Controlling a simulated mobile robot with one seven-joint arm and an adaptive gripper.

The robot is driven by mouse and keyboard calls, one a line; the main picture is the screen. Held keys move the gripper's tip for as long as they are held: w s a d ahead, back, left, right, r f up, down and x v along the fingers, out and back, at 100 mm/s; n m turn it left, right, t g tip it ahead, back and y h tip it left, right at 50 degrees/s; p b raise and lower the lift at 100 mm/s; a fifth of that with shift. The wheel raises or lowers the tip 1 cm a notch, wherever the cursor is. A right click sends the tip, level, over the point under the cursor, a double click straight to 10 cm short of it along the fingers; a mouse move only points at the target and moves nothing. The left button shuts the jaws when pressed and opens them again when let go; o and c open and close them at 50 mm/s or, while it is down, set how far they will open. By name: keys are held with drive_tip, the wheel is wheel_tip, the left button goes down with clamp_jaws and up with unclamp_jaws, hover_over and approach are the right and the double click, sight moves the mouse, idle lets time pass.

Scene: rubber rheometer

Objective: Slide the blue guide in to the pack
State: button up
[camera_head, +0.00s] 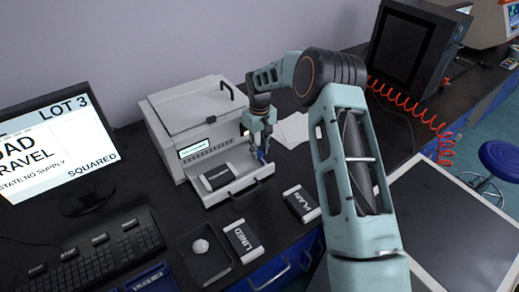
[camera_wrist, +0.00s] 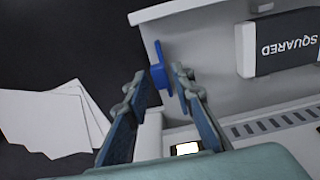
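The blue guide (camera_head: 261,157) is at the right side of the instrument's pulled-out tray (camera_head: 240,187). In the wrist view the guide (camera_wrist: 158,76) is a small blue piece by the tray's wall, between my fingers and partly hidden. The pack (camera_wrist: 285,45), dark with a white end marked SQUARED, lies in the tray; it also shows in the head view (camera_head: 217,177). A gap separates guide and pack. My gripper (camera_head: 261,138) is over the tray's right side. In the wrist view my gripper (camera_wrist: 160,88) is open, fingers apart on either side of the guide.
The white instrument (camera_head: 190,110) stands behind the tray. Packs marked LINED (camera_head: 243,240) and PLAIN (camera_head: 301,203) lie in front. A shallow dark tray (camera_head: 205,265) holds a pale lump. White papers (camera_head: 293,128) lie right of the instrument. A monitor and keyboard (camera_head: 85,255) are left.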

clamp_jaws()
drive_tip(key=s+a, duration=0.1)
drive_tip(key=a, duration=0.1)
drive_tip(key=s+a+b, duration=0.1)
drive_tip(key=s+a, duration=0.1)
drive_tip(key=s+a+b, duration=0.1)
drive_tip(key=a, duration=0.1)
drive_tip(key=shift+s+a, duration=0.2)
drive_tip(key=shift+a, duration=0.1)
drive_tip(key=shift+o, duration=1.6)
unclamp_jaws()
